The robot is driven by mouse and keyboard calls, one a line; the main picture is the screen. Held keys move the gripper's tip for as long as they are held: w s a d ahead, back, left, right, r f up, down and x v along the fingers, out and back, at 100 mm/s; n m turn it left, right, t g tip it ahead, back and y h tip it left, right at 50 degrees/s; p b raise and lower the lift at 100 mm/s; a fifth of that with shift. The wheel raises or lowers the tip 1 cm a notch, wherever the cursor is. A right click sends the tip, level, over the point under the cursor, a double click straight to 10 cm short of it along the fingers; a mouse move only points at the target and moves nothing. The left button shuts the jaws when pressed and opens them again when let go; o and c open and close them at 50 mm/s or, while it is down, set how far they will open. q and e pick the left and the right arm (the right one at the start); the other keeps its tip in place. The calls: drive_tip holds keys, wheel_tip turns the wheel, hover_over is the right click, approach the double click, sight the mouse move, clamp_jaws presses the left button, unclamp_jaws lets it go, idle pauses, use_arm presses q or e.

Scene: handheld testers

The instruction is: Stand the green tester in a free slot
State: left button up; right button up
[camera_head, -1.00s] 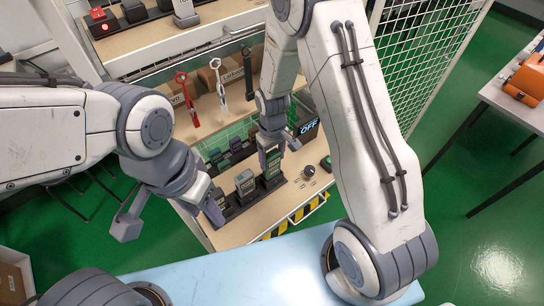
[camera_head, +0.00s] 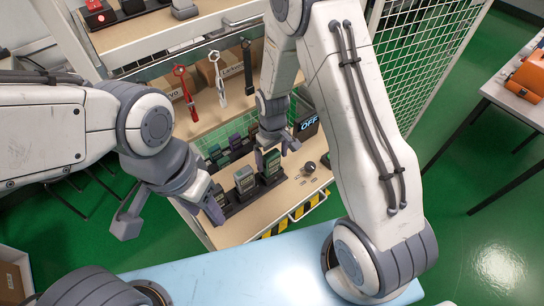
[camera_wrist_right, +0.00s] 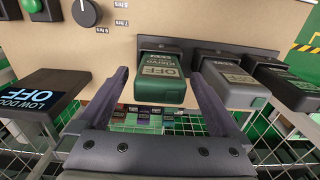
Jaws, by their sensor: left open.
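The green tester (camera_head: 270,168) stands upright at the right end of the dark rack (camera_head: 232,208) on the shelf. It also shows in the right wrist view (camera_wrist_right: 158,82), with its lower end at the rack. My right gripper (camera_head: 275,152) has one finger on each side of it; in the right wrist view (camera_wrist_right: 160,95) gaps show between tester and fingers, so it is open. A grey tester (camera_head: 245,181) stands in the rack beside the green one. My left gripper (camera_head: 170,217) is open and empty left of the rack, one finger covering the rack's left end.
Several dark testers (camera_head: 232,142) stand behind the rack. An OFF display (camera_head: 307,125) and a knob (camera_head: 309,168) are right of it. Red (camera_head: 186,92), white and black tools hang above. A striped bar (camera_head: 295,215) edges the shelf.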

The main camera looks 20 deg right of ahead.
wheel_tip(320, 180, up, 10)
drive_tip(key=shift+r, duration=0.25)
idle(0.3)
idle(0.3)
drive_tip(key=s+a+r+n, duration=0.1)
drive_tip(key=s+a+r, duration=0.1)
drive_tip(key=s, duration=0.5)
drive_tip(key=s+a+r+n, duration=0.1)
drive_tip(key=s+a+r, duration=0.2)
drive_tip(key=s+r, duration=0.2)
drive_tip(key=s+a+r+y, duration=0.1)
drive_tip(key=s+a+r, duration=0.2)
drive_tip(key=s, duration=0.7)
drive_tip(key=shift+s+a+r+n, duration=0.25)
drive_tip(key=shift+r+n, duration=0.15)
drive_tip(key=shift+r, duration=0.2)
